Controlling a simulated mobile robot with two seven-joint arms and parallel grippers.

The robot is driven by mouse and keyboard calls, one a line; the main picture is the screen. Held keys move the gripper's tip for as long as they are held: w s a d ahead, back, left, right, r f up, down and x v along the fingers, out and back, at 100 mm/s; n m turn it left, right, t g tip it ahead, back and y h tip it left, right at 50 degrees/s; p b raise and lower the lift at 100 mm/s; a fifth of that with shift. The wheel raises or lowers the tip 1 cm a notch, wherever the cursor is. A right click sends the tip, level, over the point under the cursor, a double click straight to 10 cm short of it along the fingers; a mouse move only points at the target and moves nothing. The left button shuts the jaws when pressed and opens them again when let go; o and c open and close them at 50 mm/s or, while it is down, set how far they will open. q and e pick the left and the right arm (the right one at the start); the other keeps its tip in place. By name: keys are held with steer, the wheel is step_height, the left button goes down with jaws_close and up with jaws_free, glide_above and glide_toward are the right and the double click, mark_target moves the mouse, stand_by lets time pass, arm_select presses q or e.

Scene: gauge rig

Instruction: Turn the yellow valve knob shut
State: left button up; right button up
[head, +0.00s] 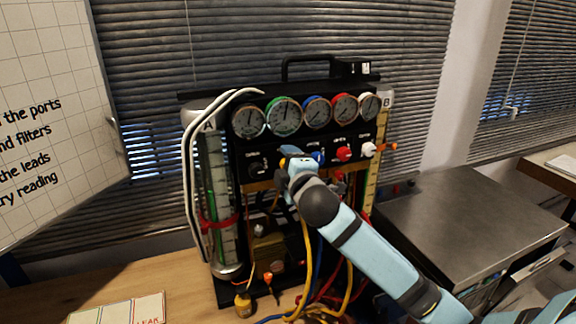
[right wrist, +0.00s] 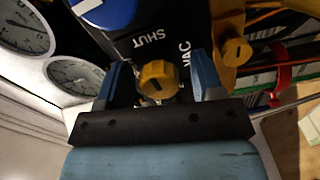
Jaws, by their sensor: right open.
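The yellow valve knob (right wrist: 158,80) shows in the right wrist view, beside the printed words SHUT and VAC. A dark mark shows on its face. My right gripper (right wrist: 160,70) is open, with one blue finger on each side of the knob. A gap shows between the knob and each finger, so it is not gripped. In the head view my right gripper (head: 289,160) is at the black gauge panel (head: 290,140), left of the blue knob (head: 317,157), and it hides most or all of the yellow knob. My left gripper is not in view.
A red knob (head: 344,153) and a white knob (head: 368,149) continue the row to the right, and a black knob (head: 256,166) is at the left. Several gauges sit above. Yellow, red and blue hoses hang below. A metal-topped cabinet (head: 460,215) stands at right.

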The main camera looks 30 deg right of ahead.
steer(key=shift+s, duration=0.1)
steer(key=shift+s+a, duration=0.15)
steer(key=shift+s, duration=0.2)
steer(key=v, duration=1.3)
steer(key=shift+b, duration=0.3)
